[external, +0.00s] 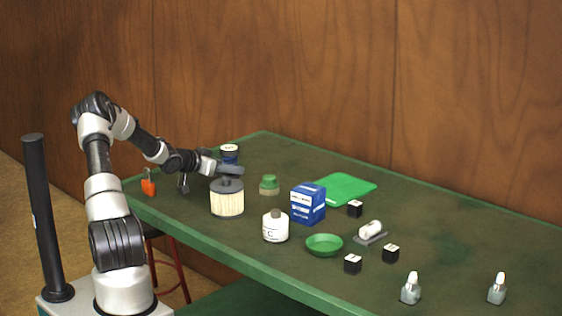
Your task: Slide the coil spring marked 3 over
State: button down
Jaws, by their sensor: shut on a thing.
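My gripper (227,177) is at the top of a cream pleated cylinder with a dark lid (227,201), near the table's left end. It is shut on the top of this cylinder, though the fingertips are small and partly hidden. The cylinder looks upright. I cannot pick out a coil spring or read a 3 on anything. Small black blocks with pale marked tops stand farther right: one behind (355,209), one in front (352,264) and one beside it (391,253). Their marks are too small to read.
The back right is clear.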

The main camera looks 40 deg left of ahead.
jog(key=shift+s+d+f, duration=0.1)
jog(key=shift+d+f, duration=0.05)
jog(key=shift+d, duration=0.8)
jog(key=shift+d+f, duration=0.2)
jog(key=shift+d, duration=0.7)
jog(key=shift+s+d+f, duration=0.1)
jog(key=shift+d+f, duration=0.05)
jog(key=shift+d, duration=0.8)
jog(key=shift+w, duration=0.1)
jog(key=c, duration=1.1)
grip_release()
jog(key=shift+a+r, duration=0.1)
jog(key=shift+w+r, duration=0.1)
jog(key=shift+r, duration=0.05)
jog(key=shift+r, duration=0.1)
jog(key=p+v, duration=0.1)
jog(key=v, duration=1.6)
jog(key=shift+r+p, duration=0.1)
jog(key=shift+p, duration=0.25)
